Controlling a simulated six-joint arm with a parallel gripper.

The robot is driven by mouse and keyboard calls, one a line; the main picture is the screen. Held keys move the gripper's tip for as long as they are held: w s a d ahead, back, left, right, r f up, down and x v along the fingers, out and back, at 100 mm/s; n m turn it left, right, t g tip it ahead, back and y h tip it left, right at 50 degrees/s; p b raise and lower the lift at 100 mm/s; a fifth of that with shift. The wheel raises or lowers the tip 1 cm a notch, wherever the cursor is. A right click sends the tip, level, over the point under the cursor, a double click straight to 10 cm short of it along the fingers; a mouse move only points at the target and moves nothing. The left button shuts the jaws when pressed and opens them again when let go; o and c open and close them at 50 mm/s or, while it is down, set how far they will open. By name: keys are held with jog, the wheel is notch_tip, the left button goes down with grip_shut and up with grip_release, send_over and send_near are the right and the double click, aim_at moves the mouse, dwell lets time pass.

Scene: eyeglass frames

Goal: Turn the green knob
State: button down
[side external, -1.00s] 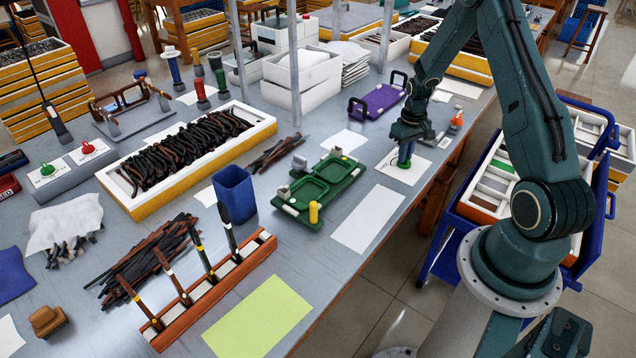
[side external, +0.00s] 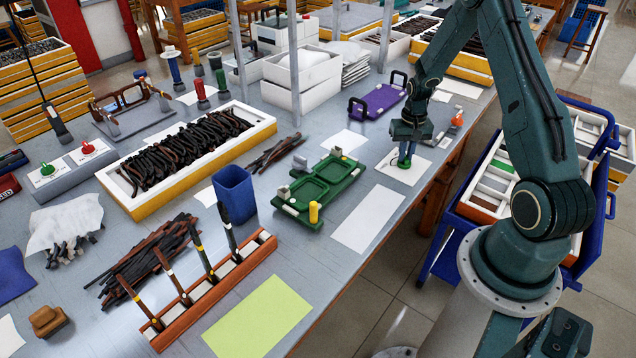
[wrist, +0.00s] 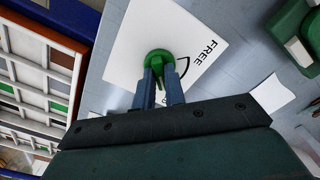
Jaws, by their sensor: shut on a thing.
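The green knob (wrist: 158,58) has a round base and a raised grip. It sits on a white sheet (wrist: 128,38) printed with the word FREE and a black curved line. My gripper (wrist: 160,88) points down at it, with its two blue fingers closed on the raised grip, one on each side. In the side external view, my gripper (side external: 405,155) stands over the sheet near the table's right edge. Only a little of the green knob (side external: 404,163) shows there, below the fingers. The fingers hide part of the grip.
A green frame fixture (side external: 320,185) lies left of my gripper, and a purple tray (side external: 378,101) lies behind it. An orange-topped item (side external: 457,119) stands close on the right.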

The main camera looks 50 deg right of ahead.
jog(key=shift+r, duration=0.1)
jog(key=c, duration=1.5)
grip_release()
jog(key=shift+o, duration=0.2)
notch_tip(320, 180, up, 14)
